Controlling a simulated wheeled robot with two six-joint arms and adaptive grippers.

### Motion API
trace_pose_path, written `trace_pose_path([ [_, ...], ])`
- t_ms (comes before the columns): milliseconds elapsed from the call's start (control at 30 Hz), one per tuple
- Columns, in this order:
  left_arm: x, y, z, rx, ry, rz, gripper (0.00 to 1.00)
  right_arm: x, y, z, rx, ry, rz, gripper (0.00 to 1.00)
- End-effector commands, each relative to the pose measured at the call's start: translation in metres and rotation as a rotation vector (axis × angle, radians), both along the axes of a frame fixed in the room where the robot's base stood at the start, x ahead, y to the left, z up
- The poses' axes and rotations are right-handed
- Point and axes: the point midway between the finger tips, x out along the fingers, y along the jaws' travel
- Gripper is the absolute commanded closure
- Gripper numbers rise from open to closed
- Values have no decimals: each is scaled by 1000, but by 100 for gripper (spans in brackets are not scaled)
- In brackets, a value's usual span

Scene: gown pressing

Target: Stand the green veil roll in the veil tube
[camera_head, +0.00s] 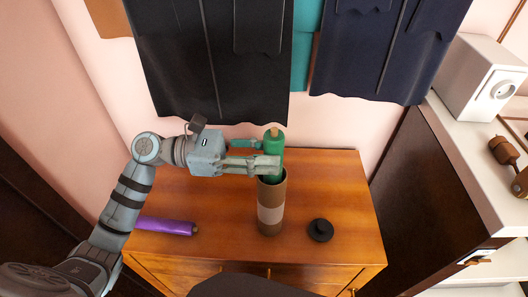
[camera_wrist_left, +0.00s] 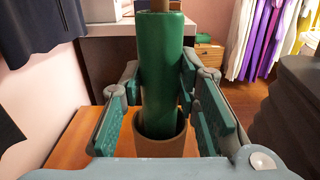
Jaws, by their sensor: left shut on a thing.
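The green veil roll (camera_head: 274,142) is upright, its lower end inside the mouth of the brown veil tube (camera_head: 270,213), which stands on the wooden cabinet. My left gripper (camera_head: 266,163) is shut on the roll just above the tube's rim. In the left wrist view the green roll (camera_wrist_left: 162,75) stands between the finger pads, and its lower end goes into the tube mouth (camera_wrist_left: 160,144). How deep the roll reaches inside is hidden. My right gripper is not in view.
A purple roll (camera_head: 168,227) lies on the wooden cabinet (camera_head: 345,200) left of the tube. A black round cap (camera_head: 320,230) lies to its right. Dark gowns (camera_head: 215,65) hang behind, above the cabinet. A white counter (camera_head: 470,130) stands at the right.

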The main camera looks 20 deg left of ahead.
Motion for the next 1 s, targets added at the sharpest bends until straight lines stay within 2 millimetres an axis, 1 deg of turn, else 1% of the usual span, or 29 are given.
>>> trace_pose_path([
  [33,0,0,0,0,0,0,99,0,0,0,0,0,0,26],
  [67,0,0,0,0,0,0,69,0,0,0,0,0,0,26],
  [200,0,0,0,0,0,0,47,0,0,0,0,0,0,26],
  [467,0,0,0,0,0,0,47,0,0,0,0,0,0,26],
  [567,-1,6,-1,3,2,0,47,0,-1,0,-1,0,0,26],
  [667,-5,23,-2,6,4,2,47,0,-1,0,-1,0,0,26],
  [900,-21,87,-1,7,6,2,47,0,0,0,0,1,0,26],
  [1000,-26,106,-1,6,6,1,47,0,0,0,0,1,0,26],
])
